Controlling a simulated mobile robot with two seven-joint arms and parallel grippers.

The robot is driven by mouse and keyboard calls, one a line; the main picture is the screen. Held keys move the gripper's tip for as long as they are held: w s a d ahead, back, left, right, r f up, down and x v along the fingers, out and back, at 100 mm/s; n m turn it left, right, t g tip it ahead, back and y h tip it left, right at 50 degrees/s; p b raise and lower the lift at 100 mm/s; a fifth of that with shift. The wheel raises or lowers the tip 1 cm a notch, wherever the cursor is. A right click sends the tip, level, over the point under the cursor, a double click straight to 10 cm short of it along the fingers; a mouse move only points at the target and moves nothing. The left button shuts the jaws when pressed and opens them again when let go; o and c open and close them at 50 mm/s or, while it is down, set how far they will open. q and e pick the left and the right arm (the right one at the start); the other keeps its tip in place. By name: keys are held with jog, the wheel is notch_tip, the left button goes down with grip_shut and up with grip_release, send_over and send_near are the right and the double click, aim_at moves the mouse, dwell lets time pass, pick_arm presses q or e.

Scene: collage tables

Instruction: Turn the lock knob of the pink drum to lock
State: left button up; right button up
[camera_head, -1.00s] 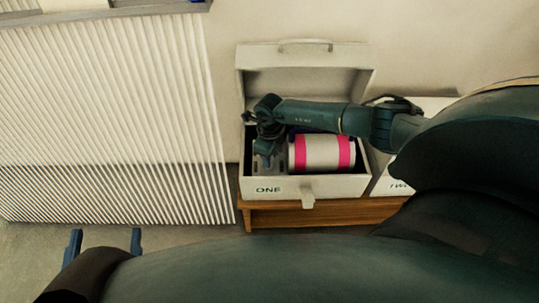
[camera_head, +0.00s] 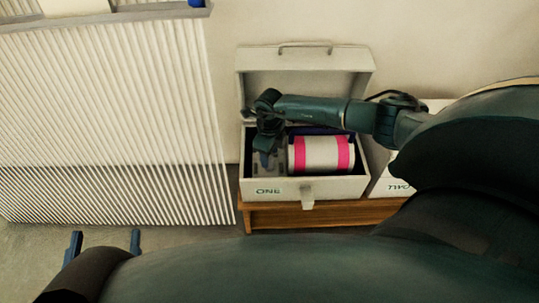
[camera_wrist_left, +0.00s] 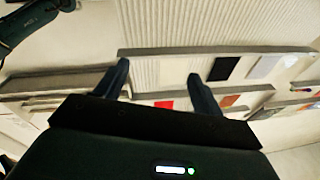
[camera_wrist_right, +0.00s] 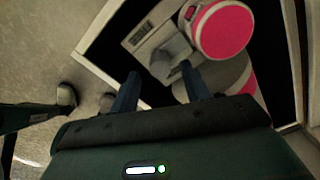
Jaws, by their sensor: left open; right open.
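The pink drum (camera_head: 320,153), white with two pink bands, lies on its side in open box ONE (camera_head: 335,187). Its pink end face (camera_wrist_right: 222,30) shows in the right wrist view. A grey knob-like part (camera_wrist_right: 168,58) stands beside the drum on a light plate, just beyond my right fingertips. Its turn position is too dim to tell. My right gripper (camera_head: 265,158) reaches down into the box at the drum's left end; its fingers (camera_wrist_right: 164,82) are apart, and contact is unclear. My left gripper (camera_head: 104,240) is open and empty, low at the left, away from the box.
The box's raised lid (camera_head: 305,65) stands behind my right arm. Box TWO (camera_head: 385,187) sits close on the right, partly hidden by my arm. Both rest on a wooden bench (camera_head: 280,217). A ribbed white panel (camera_head: 110,120) fills the left side.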

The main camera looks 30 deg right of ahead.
pick_arm(q)
jog(key=n+g+y+p, duration=0.1)
jog(key=a+g+y+p, duration=0.1)
jog(key=p, duration=0.1)
jog(key=shift+a+f+n, duration=0.2)
jog(key=shift+f+n, duration=0.05)
jog(key=shift+n, duration=0.15)
pick_arm(e)
notch_tip(320, 180, up, 11)
jog(key=shift+f, duration=0.15)
